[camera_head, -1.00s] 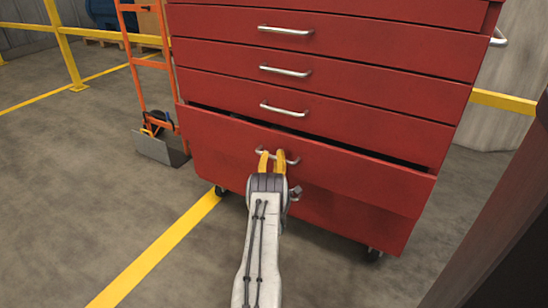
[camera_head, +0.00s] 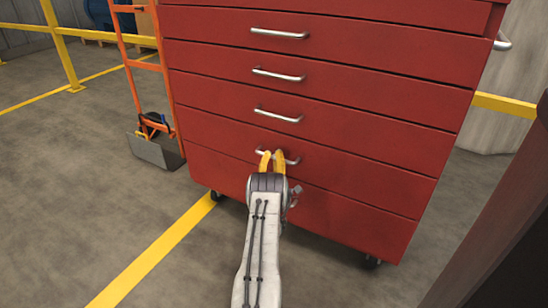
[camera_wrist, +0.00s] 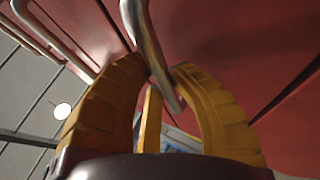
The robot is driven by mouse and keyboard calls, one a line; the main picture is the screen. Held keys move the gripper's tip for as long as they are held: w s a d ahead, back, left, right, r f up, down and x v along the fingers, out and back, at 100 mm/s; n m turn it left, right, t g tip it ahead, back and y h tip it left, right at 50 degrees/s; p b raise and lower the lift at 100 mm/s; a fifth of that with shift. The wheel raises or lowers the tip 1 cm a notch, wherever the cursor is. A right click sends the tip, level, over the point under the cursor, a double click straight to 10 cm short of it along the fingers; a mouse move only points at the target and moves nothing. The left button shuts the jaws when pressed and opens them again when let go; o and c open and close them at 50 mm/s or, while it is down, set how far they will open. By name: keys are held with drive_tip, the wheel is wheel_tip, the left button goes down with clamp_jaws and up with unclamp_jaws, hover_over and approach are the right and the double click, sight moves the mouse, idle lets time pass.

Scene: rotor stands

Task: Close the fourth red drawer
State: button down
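The red drawer (camera_head: 365,184) with the fourth visible handle from the top sits flush with the cabinet front in the head view; no gap shows above it. Its silver handle (camera_head: 292,161) is partly hidden behind my fingers. My gripper (camera_head: 272,154) is at this handle, with one yellow finger on either side of it. In the wrist view, the handle (camera_wrist: 147,40) runs between the tips of my gripper (camera_wrist: 157,68), which look closed onto it.
The red cabinet (camera_head: 330,225) stands on casters, with its other visible drawers flush. An orange hand truck (camera_head: 153,66) stands at its left. A yellow rail (camera_head: 62,45) is behind on the left. Open floor lies at the lower left.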

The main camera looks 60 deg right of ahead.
drive_tip(key=shift+d+f, duration=0.1)
drive_tip(key=shift+d, duration=0.1)
drive_tip(key=shift+s, duration=0.1)
drive_tip(key=c, duration=1.1)
unclamp_jaws()
